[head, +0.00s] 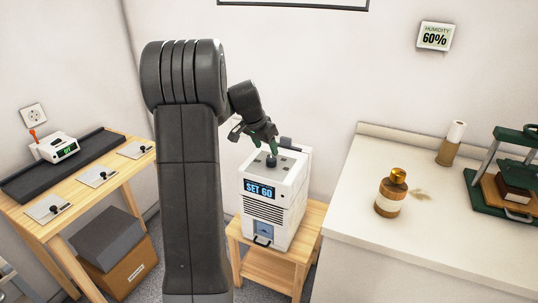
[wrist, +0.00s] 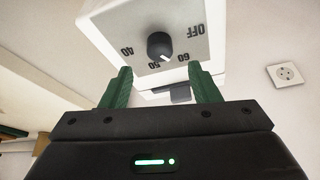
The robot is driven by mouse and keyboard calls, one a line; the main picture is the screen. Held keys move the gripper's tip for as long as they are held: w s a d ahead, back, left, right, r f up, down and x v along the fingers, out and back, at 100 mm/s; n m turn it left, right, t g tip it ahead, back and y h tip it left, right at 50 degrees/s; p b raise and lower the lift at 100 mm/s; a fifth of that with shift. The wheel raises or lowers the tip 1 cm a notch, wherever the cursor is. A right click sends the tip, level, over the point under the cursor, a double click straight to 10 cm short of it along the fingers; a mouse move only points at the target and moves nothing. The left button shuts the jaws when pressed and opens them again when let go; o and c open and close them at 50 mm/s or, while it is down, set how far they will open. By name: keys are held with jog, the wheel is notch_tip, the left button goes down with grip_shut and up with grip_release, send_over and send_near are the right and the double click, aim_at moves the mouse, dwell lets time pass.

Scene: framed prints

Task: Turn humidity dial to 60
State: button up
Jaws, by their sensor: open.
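The white humidifier (head: 262,215) stands upright on a small wooden stand. Its blue display (head: 259,189) reads SET 60. The black humidity dial (head: 271,160) is on its top face; in the wrist view the dial (wrist: 160,46) has marks OFF, 40, 50 and 60 around it. Its white pointer line is turned toward the 60 side. My gripper (head: 263,143) is just above the dial in the head view. In the wrist view my gripper (wrist: 163,84) has its green fingers spread and empty, with the dial beyond the fingertips and apart from them.
A wall gauge (head: 435,36) reads humidity 60%. A white counter (head: 430,240) at right holds a brown bottle (head: 391,193) and a green press (head: 510,180). A wooden bench (head: 95,200) is at left. A wall socket (wrist: 285,74) shows in the wrist view.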

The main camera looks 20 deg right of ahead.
aim_at(271, 158)
jog(key=v, duration=0.7)
jog(key=x, duration=1.3)
jog(key=shift+w+d+f, duration=0.1)
jog(key=shift+d+f, duration=0.1)
jog(key=shift+f, duration=0.05)
